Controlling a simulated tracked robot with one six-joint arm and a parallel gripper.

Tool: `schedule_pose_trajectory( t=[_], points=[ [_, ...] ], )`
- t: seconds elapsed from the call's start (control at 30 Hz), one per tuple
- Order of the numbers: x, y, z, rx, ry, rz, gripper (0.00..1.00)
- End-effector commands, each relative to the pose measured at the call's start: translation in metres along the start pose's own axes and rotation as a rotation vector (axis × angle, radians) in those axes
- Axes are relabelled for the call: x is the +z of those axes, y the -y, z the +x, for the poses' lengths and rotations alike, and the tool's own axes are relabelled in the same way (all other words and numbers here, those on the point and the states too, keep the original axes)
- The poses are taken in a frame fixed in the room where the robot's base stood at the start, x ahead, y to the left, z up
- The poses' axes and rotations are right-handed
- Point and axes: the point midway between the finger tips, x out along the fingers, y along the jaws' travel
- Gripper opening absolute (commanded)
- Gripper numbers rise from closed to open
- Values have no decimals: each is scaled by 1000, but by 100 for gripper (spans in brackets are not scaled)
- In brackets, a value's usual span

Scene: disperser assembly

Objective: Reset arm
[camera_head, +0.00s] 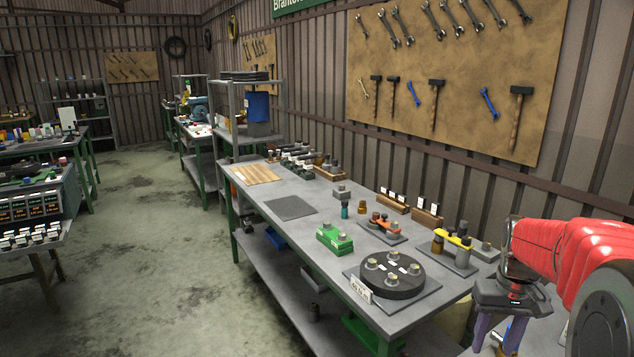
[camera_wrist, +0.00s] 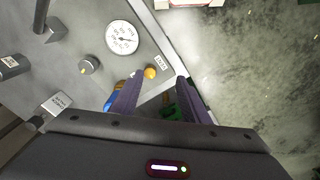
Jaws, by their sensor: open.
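My gripper (camera_head: 500,335) is at the lower right of the head view, at the end of my red arm, in front of the right end of the workbench (camera_head: 290,228). Its two purple fingers point down and are apart. In the wrist view my gripper (camera_wrist: 158,95) shows the same fingers spread with nothing held between them. Below them is a grey panel surface with a white round dial (camera_wrist: 122,37), a dark knob (camera_wrist: 89,64) and a small yellow ball-like part (camera_wrist: 150,72). A blue part and a green part show partly behind the fingers.
On the bench are a black round disc (camera_head: 388,280) with several metal fittings, a green block (camera_head: 334,240), an orange fixture (camera_head: 381,225) and a yellow fixture (camera_head: 455,242). A tool board (camera_head: 455,75) hangs behind. The floor (camera_head: 165,240) left of the bench is clear.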

Motion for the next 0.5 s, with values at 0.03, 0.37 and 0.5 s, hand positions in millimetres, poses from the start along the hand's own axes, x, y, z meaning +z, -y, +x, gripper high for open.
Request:
schedule_pose_trajectory(
  t=[0.03,0.37,0.5],
  points=[
    [8,7,-3,2,-10,5,42],
    [62,54,-19,8,-93,22,42],
    [86,73,-26,7,-133,16,42]
  ],
)
